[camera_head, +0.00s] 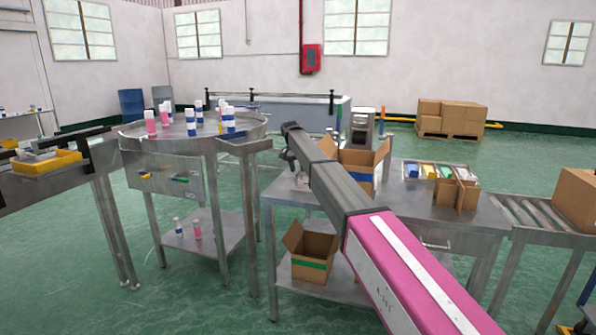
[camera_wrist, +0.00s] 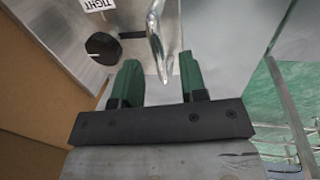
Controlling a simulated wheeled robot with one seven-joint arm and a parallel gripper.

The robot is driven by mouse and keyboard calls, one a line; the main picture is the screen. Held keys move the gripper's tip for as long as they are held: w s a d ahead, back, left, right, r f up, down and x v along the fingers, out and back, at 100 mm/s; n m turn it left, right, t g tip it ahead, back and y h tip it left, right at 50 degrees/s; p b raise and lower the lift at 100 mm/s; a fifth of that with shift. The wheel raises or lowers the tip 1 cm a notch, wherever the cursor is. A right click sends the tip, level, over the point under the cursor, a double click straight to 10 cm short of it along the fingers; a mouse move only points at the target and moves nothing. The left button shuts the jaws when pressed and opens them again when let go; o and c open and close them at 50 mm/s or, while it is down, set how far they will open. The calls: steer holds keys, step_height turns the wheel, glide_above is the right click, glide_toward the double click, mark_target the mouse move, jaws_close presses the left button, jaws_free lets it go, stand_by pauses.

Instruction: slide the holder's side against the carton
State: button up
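In the wrist view, my gripper (camera_wrist: 158,78) has two green fingers set apart, with a shiny, clear or metallic upright piece (camera_wrist: 163,50) showing between them. Gaps show on both sides of it, so I see no grip. A grey metal body with a black knob (camera_wrist: 103,47) and a "TIGHT" label (camera_wrist: 98,4) lies beyond the fingers; it may be the holder. The brown carton wall (camera_wrist: 45,70) fills the left side, close to the metal body; contact is unclear. In the head view, the open carton (camera_head: 350,155) stands on the steel table, partly behind my arm.
A round table (camera_head: 255,125) with several bottles stands at left. A smaller open box (camera_head: 312,265) sits on the lower shelf. A roller conveyor (camera_head: 535,215) adjoins at right.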

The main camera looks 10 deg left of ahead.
step_height(320, 180, up, 10)
steer(key=a, duration=0.2)
steer(key=shift+f, duration=0.2)
